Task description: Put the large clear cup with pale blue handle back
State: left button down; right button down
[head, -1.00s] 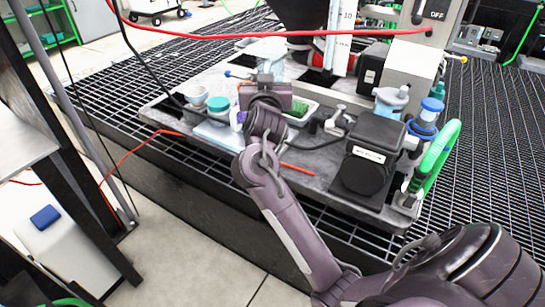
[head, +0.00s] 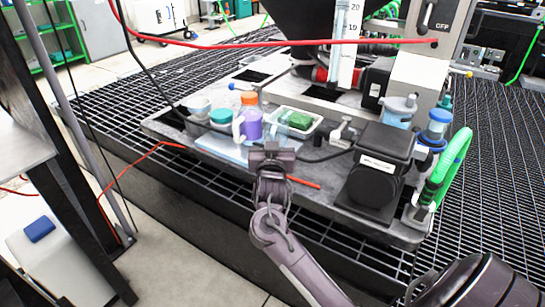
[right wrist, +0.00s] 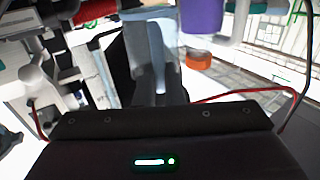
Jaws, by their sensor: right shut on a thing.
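My right gripper (head: 270,150) is at the front edge of the grey board, coming in from below. In the right wrist view a pale blue handle (right wrist: 167,70) stands upright at my gripper's jaws, which are shut on it. The clear cup (head: 282,124) shows only faintly in the head view, just beyond the gripper; its outline is hard to make out against the tray behind. Its base and its contact with the board are hidden. My left gripper is not in view.
A purple jar with an orange lid (head: 250,120) stands just left beyond the gripper, with a teal-lidded jar (head: 219,119) beside it. A white tray with green contents (head: 300,122) is behind right. A black box-shaped device (head: 380,165) stands right. Red cable (head: 290,46) crosses above.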

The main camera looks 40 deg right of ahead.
pick_arm(q)
jog(key=shift+w+d+f+t+h+b, duration=0.1)
jog(key=shift+w+d+t+h+b, duration=0.1)
jog(key=shift+d, duration=0.15)
jog(key=shift+w+d+t+h+b, duration=0.1)
jog(key=shift+d+b, duration=0.1)
jog(key=shift+d, duration=0.15)
pick_arm(e)
notch_tip(320, 180, down, 4)
jog(key=shift+f, duration=0.2)
jog(key=shift+f, duration=0.1)
jog(key=c, duration=1.5)
grip_release()
